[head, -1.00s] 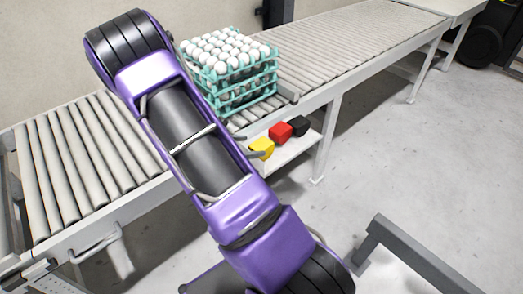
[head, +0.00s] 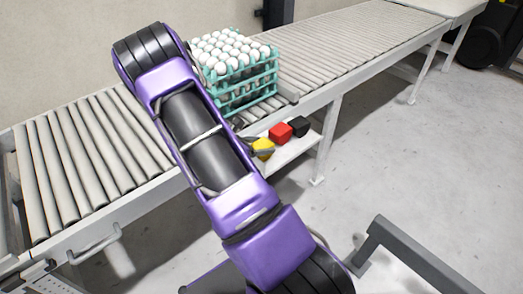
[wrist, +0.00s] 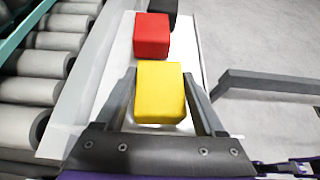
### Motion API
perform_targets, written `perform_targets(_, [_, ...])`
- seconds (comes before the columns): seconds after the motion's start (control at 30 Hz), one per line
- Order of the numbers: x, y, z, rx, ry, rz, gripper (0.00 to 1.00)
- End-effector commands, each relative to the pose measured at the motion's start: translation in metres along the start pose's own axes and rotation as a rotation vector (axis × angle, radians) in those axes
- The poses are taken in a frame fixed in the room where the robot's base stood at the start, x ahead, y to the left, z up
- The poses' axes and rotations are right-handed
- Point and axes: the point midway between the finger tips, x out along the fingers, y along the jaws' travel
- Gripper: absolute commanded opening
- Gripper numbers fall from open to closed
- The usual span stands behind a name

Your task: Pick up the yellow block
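The yellow block (wrist: 160,92) sits on a white shelf (wrist: 122,60) beside the conveyor, in the middle of the wrist view. It also shows in the head view (head: 262,147), partly covered by my gripper. My gripper (wrist: 160,78) reaches over the shelf with one finger on each side of the block. The fingers are apart, with narrow gaps showing beside the block. Whether the fingertips touch it is hard to tell.
A red block (wrist: 152,35) and a black block (wrist: 163,8) stand in line beyond the yellow one. The roller conveyor (head: 330,47) carries stacked teal egg trays (head: 250,88). A grey metal bar (wrist: 265,80) lies to the right.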

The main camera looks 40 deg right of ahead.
Motion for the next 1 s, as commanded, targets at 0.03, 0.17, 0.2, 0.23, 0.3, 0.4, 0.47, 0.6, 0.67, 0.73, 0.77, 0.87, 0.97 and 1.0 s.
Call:
perform_targets(0.03, [0.0, 0.0, 0.0, 0.0, 0.0, 0.0, 0.5])
perform_targets(0.17, [0.0, 0.0, 0.0, 0.0, 0.0, 0.0, 0.26])
perform_targets(0.2, [0.0, 0.0, 0.0, 0.0, 0.0, 0.0, 0.19])
perform_targets(0.23, [0.0, 0.0, 0.0, 0.0, 0.0, 0.0, 0.14])
perform_targets(0.3, [0.0, 0.0, 0.0, 0.0, 0.0, 0.0, 0.01])
perform_targets(0.4, [0.0, 0.0, 0.0, 0.001, -0.001, 0.0, 0.0])
perform_targets(0.47, [0.0, 0.0, 0.0, 0.001, -0.001, 0.0, 0.0])
perform_targets(0.6, [-0.001, 0.0, 0.002, 0.001, -0.001, 0.0, 0.0])
perform_targets(0.67, [-0.003, 0.0, 0.006, 0.001, -0.001, 0.0, 0.0])
perform_targets(0.73, [-0.008, 0.001, 0.015, 0.004, -0.001, 0.001, 0.0])
perform_targets(0.77, [-0.011, 0.001, 0.021, 0.005, -0.001, 0.001, 0.0])
perform_targets(0.87, [-0.021, 0.001, 0.039, 0.006, -0.002, 0.002, 0.0])
perform_targets(0.97, [-0.031, 0.001, 0.057, 0.006, -0.001, 0.002, 0.0])
perform_targets(1.0, [-0.035, 0.001, 0.064, 0.005, -0.001, 0.002, 0.0])
